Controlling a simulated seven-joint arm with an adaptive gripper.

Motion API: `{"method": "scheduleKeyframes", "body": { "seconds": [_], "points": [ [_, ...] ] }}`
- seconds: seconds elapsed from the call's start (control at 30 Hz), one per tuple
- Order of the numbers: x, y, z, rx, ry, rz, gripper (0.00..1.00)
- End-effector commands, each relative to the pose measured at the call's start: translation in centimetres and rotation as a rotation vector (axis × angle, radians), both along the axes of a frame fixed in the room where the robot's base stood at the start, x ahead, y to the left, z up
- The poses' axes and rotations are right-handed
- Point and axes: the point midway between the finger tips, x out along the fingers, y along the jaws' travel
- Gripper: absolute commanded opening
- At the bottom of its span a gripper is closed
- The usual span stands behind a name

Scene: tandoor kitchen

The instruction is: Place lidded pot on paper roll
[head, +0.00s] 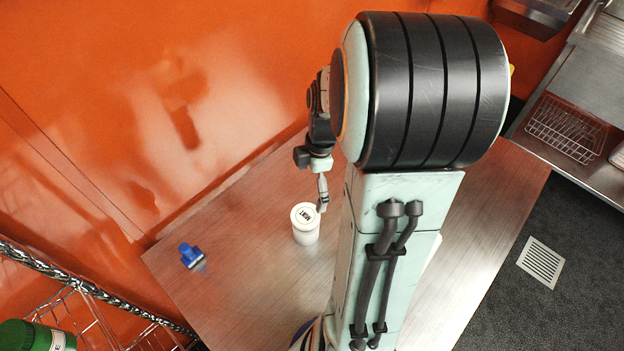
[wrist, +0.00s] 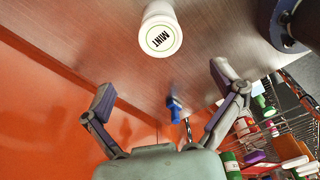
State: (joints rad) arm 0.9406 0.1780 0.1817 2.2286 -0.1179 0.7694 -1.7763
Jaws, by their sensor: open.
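A white lidded pot marked MINT (head: 305,224) stands upright on the metal table. It also shows in the wrist view (wrist: 160,32), at the top centre, beyond my fingertips. My gripper (head: 322,192) is beside the pot in the head view, close to its lid's right edge; I cannot tell whether they touch. In the wrist view my gripper (wrist: 164,88) has its fingers spread wide with nothing between them. I cannot make out a paper roll; my arm hides much of the table.
A small blue object (head: 191,256) lies on the table (head: 250,290) to the left. A striped thing (head: 305,337) is partly hidden at the bottom edge. An orange wall (head: 130,90) borders the table. A wire rack (head: 85,318) stands lower left. Table around the pot's left is clear.

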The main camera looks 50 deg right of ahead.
Motion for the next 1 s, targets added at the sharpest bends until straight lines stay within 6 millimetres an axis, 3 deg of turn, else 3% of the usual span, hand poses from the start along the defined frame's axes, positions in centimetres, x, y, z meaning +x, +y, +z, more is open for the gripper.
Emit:
{"method": "scheduleKeyframes", "body": {
  "seconds": [0.2, 0.3, 0.37, 0.47, 0.6, 0.7, 0.83, 1.0],
  "points": [
    [-0.1, -0.1, 1.1, 0.0, 0.0, 0.0, 0.94],
    [0.0, 1.0, 1.6, -0.004, 0.011, -0.03, 0.94],
    [0.1, 2.5, 2.4, -0.009, 0.024, -0.082, 0.94],
    [-0.4, 6.7, 4.2, -0.023, 0.056, -0.234, 0.94],
    [-2.9, 12.8, 6.3, -0.034, 0.094, -0.523, 0.94],
    [-5.4, 15.9, 7.1, -0.031, 0.111, -0.709, 0.94],
    [-7.9, 18.1, 7.4, -0.022, 0.132, -0.884, 0.94],
    [-9.2, 18.9, 7.5, -0.016, 0.147, -0.979, 0.94]
  ]
}}
